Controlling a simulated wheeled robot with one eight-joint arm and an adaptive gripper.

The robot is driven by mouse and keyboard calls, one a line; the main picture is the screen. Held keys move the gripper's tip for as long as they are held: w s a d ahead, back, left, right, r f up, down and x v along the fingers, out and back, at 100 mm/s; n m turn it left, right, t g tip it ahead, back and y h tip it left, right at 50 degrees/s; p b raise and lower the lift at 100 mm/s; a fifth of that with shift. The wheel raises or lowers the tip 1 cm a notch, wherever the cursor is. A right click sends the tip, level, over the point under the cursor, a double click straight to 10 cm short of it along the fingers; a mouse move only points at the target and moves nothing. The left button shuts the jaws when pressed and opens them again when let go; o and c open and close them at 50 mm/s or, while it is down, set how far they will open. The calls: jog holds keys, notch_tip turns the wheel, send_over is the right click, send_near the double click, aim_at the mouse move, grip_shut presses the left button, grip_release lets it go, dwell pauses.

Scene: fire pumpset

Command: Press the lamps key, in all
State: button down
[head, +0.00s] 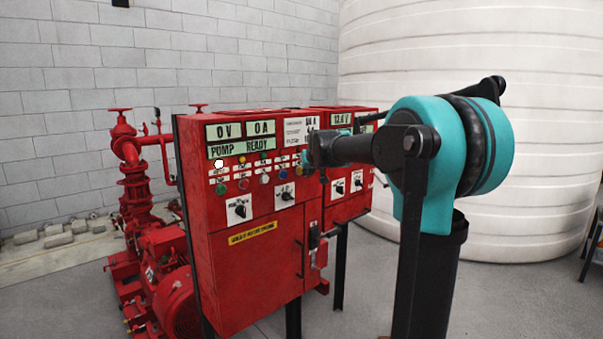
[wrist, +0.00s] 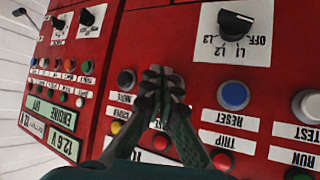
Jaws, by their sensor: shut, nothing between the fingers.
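The red control panel (head: 262,225) stands in the middle of the head view. My gripper (head: 307,160) is at the right part of its front face, small and partly lost against the panel. In the wrist view my gripper (wrist: 164,78) is shut and empty, its tips over the panel between a dark button (wrist: 126,79) and a blue button (wrist: 233,95). I cannot tell whether the tips touch the panel. No label reading lamps is legible; the fingers hide part of the button rows, so I cannot tell which button is the lamps key.
A rotary switch (wrist: 234,24) sits above the blue button in the wrist view. A second panel (head: 352,205) adjoins on the right. Red pump pipes (head: 130,165) stand left, a white tank (head: 520,150) behind.

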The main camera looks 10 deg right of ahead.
jog(key=shift+w+a, duration=0.1)
jog(key=shift+w, duration=0.05)
dwell(0.5)
jog(key=shift+w+a, duration=0.15)
jog(key=shift+w, duration=0.05)
jog(key=shift+w+a, duration=0.25)
jog(key=shift+w, duration=0.1)
dwell(0.9)
jog(key=shift+s, duration=0.1)
jog(key=shift+s+d, duration=0.5)
jog(key=shift+s, duration=0.1)
jog(key=s+d, duration=0.1)
jog(key=s, duration=0.1)
jog(key=s+d, duration=0.2)
dwell(0.7)
dwell(0.4)
